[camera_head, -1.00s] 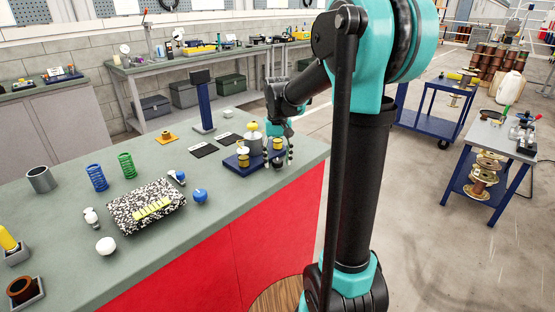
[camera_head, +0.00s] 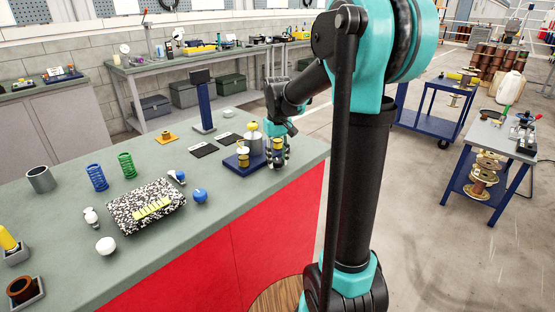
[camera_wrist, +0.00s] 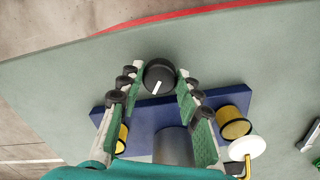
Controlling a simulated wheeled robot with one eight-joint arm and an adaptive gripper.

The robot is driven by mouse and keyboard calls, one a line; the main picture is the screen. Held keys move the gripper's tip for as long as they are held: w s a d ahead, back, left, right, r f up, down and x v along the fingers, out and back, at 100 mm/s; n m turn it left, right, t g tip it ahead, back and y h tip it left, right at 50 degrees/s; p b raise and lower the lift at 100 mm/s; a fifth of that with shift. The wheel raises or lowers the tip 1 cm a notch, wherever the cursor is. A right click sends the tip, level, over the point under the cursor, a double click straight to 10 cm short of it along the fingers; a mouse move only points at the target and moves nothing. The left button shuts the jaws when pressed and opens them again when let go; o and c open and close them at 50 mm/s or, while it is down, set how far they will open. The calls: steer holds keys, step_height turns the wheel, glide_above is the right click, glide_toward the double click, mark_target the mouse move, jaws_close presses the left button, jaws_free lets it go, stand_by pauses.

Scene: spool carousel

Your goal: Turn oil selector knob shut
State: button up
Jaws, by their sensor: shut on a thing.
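The black round oil selector knob (camera_wrist: 159,76) has a white pointer mark, which in the wrist view lies toward the bottom and slightly left. It sits at the edge of a dark blue base (camera_wrist: 152,115), which also shows on the bench in the head view (camera_head: 231,162). My gripper (camera_wrist: 158,78) has its green-padded fingers on both sides of the knob and is shut on it. In the head view my gripper (camera_head: 277,158) is at the base's right end and hides the knob.
A grey metal cylinder (camera_wrist: 173,146) stands on the base close behind the knob. Yellow-and-black cups flank it, one at the right (camera_wrist: 233,122). A white disc on a brass stem (camera_wrist: 244,148) is near the right finger. Bench beyond the knob is clear.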

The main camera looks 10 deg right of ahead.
mark_target(277, 160)
steer(key=n, duration=0.6)
steer(key=shift+n, duration=0.3)
stand_by(0.5)
steer(key=o, duration=1.1)
steer(key=shift+o, duration=0.2)
steer(key=shift+r, duration=0.1)
step_height(277, 160, up, 12)
steer(key=s+d+f+m+t, duration=0.2)
steer(key=s+f+m, duration=0.2)
steer(key=s+f, duration=0.6)
steer(key=s+d+f+m+t, duration=0.2)
steer(key=s+f+m, duration=0.3)
steer(key=s+f, duration=0.6)
step_height(277, 160, down, 3)
steer(key=shift+s+r, duration=0.2)
steer(key=shift+s, duration=0.05)
